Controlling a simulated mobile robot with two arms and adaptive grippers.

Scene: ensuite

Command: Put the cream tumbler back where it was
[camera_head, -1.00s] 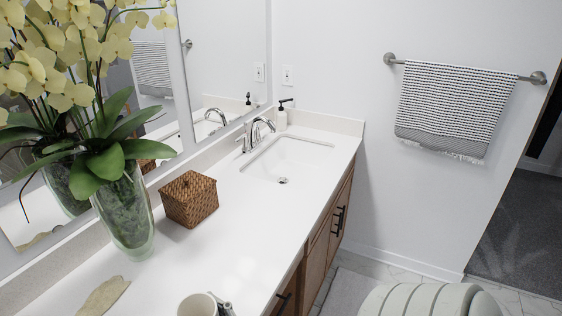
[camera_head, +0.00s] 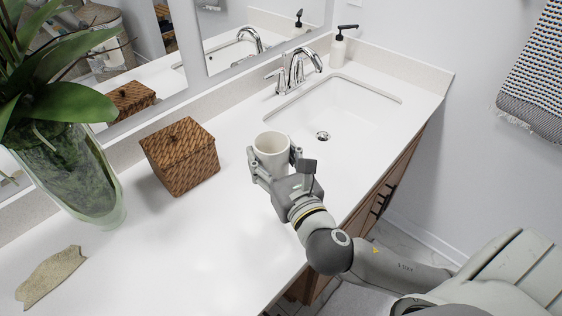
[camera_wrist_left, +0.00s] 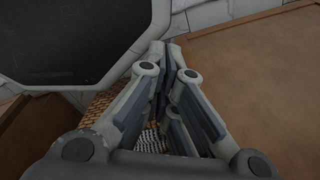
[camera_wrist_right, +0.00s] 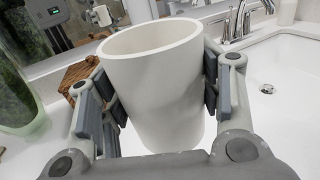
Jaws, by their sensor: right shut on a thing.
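The cream tumbler (camera_head: 271,146) is upright over the white counter, left of the sink basin. My right gripper (camera_head: 276,166) is shut on it, one finger on each side. In the right wrist view the tumbler (camera_wrist_right: 155,85) fills the middle between the pads and looks empty near the rim.
A wicker box (camera_head: 180,157) stands left of the tumbler. A glass vase (camera_head: 65,175) with a plant and a flat beige piece (camera_head: 50,277) are farther left. The faucet (camera_head: 298,68), soap bottle (camera_head: 343,50) and basin (camera_head: 340,108) are behind and right. The front-left counter (camera_head: 185,250) is clear.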

